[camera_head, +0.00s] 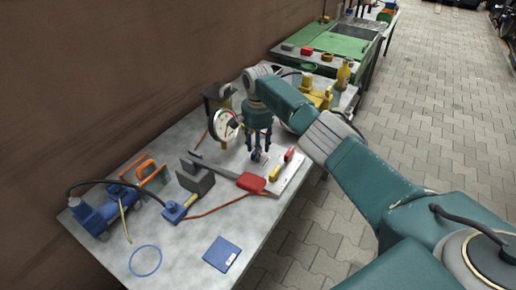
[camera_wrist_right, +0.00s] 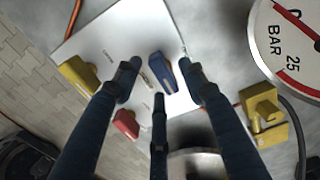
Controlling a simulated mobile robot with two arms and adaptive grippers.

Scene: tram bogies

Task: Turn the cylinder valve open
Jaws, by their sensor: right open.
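A yellow handle (camera_wrist_right: 80,72) and a red handle (camera_wrist_right: 126,123) are on the same plate. The labels are too small to read, so I cannot tell which handle is the cylinder valve. My left gripper is not in view.
A round pressure gauge (camera_head: 224,124) stands close left of the gripper. A green bench (camera_head: 335,42) stands behind; paved floor is right.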

